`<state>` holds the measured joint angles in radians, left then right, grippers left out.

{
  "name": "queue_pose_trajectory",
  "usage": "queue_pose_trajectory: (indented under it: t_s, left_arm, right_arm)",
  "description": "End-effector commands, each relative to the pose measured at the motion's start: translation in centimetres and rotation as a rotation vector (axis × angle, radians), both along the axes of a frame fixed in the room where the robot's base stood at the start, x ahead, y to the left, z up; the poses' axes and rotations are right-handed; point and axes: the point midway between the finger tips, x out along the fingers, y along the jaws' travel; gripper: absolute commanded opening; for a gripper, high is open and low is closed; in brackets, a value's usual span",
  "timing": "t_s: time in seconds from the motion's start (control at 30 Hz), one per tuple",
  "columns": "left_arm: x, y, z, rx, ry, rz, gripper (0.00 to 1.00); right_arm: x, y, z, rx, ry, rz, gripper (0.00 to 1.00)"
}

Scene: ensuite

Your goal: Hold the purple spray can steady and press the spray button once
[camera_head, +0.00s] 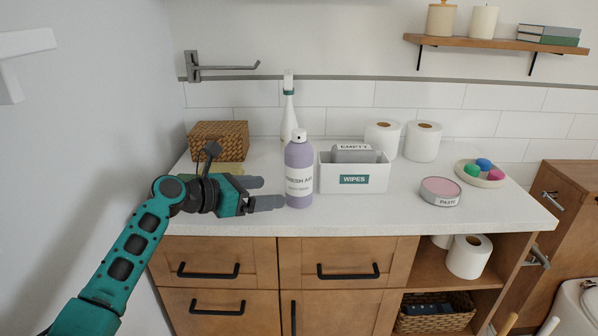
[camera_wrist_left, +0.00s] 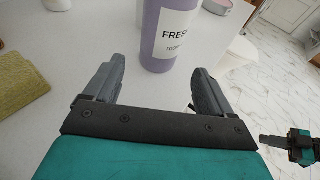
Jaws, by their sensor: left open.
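The purple spray can (camera_head: 299,180) stands upright on the white counter, with a white top and a white label. It also shows in the left wrist view (camera_wrist_left: 152,40), where its top is out of the picture. My left gripper (camera_head: 272,192) is open, low over the counter just left of the can. In the left wrist view its two fingers (camera_wrist_left: 152,78) point toward the can, which stands just beyond the fingertips, roughly between their lines. Nothing is between the fingers. My right gripper (camera_wrist_left: 278,140) shows small at the right of that view; its opening is unclear.
A white wipes box (camera_head: 354,182) stands close right of the can. A white spray bottle (camera_head: 288,118) is behind it. A wicker basket (camera_head: 218,137) and a folded yellowish cloth (camera_wrist_left: 22,82) lie left. A round tin (camera_head: 440,190) sits right. The counter's front edge is near.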

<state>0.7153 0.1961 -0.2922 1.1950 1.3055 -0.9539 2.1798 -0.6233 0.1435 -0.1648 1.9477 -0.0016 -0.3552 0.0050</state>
Motion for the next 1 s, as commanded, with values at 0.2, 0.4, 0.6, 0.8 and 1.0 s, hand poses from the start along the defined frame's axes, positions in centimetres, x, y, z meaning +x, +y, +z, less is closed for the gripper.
queue_pose_trajectory:
  t_s: [0.2,0.4,0.6,0.8,1.0]
  left_arm:
    - [1.5,-2.3,-1.6,0.001,-0.003,-0.002,0.84]
    - [2.8,-4.2,-1.9,0.002,-0.002,-0.001,0.84]
    - [4.1,-6.1,-2.3,0.0,-0.002,-0.001,0.84]
    - [4.6,-6.9,-2.6,0.002,-0.002,-0.001,0.84]
    - [4.7,-7.0,-2.6,0.003,-0.003,0.0,0.84]
  right_arm:
    - [0.2,1.5,-2.4,0.03,0.006,0.019,0.0]
    - [1.1,2.7,-2.4,0.052,-0.005,0.038,0.0]
    - [1.8,2.9,-1.5,0.052,-0.028,0.046,0.0]
    - [1.7,2.7,-1.9,0.046,-0.02,0.049,0.0]
    - [1.6,2.7,-2.0,0.047,-0.018,0.048,0.0]
